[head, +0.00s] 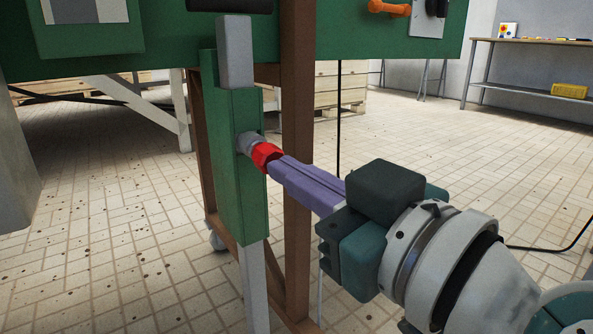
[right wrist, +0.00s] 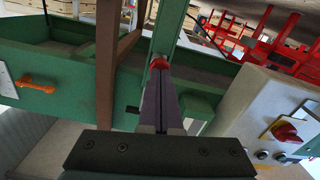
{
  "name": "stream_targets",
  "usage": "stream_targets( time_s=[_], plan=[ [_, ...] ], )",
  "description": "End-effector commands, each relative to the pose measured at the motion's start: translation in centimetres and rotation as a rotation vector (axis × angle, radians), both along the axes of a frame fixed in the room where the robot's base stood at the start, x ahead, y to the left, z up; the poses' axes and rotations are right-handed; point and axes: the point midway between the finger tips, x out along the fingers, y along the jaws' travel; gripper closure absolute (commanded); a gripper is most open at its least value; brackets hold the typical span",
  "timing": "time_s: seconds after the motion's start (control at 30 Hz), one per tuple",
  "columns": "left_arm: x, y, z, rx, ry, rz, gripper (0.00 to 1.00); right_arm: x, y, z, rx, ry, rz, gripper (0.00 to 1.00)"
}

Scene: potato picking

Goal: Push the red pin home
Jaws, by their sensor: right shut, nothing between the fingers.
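The red pin (head: 266,154) has a faceted red head on a grey collar (head: 249,142), set in the side of a green upright post (head: 238,190). My right gripper (head: 277,166) is shut, with its purple fingers together and nothing between them. Its fingertips are at the outer face of the red head, in line with it; they look to be touching or nearly so. In the right wrist view the red pin (right wrist: 159,63) shows just beyond the fingertips (right wrist: 160,72), partly hidden by them. My left gripper is not in view.
A brown frame post (head: 297,150) stands right behind the green post. A green beam (head: 390,40) with an orange handle (head: 389,8) crosses above. A control panel with a red knob (right wrist: 287,132) shows at the right in the wrist view. The tiled floor around is open.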

Motion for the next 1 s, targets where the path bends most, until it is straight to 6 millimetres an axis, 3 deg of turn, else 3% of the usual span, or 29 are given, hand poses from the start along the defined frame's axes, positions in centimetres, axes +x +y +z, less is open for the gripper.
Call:
stream_targets(
  time_s=[0.47, 1.0],
  plan=[
    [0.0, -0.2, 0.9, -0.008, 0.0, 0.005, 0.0, -2.6, -1.9, 0.1, -0.003, 0.001, 0.001, 1.0],
    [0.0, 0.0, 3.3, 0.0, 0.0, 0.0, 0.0, -9.5, -6.9, 0.0, -0.006, 0.003, 0.002, 1.0]
  ],
)
